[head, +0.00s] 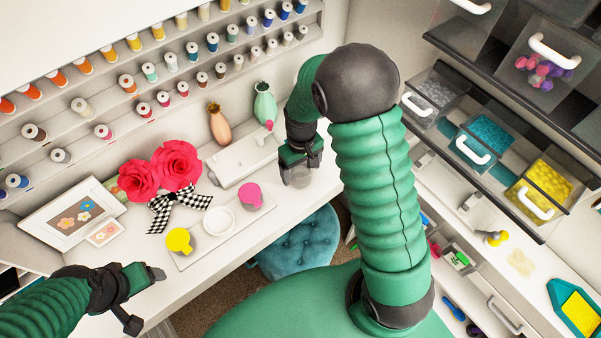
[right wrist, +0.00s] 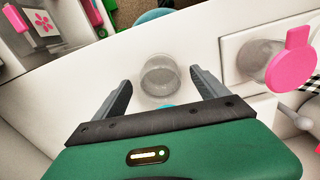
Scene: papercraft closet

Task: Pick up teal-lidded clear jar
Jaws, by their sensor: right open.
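The clear jar (right wrist: 160,72) stands on the white desktop in the right wrist view, with a small teal patch near my gripper's palm. In the head view the clear jar (head: 300,181) shows only faintly below my right gripper (head: 299,170), which partly hides it. My right gripper is open, with one finger to each side of the jar in the right wrist view; I cannot tell whether either touches it. My left gripper (head: 142,285) is over the desk at lower left, away from the jar; its jaw state is unclear.
A pink-lidded jar (head: 250,196), a yellow-lidded jar (head: 180,242) and a round white piece (head: 219,220) are on a pale board left of my right gripper. A white machine (head: 240,160) stands behind. A teal stool (head: 300,245) is below the desk edge. Drawers are at right.

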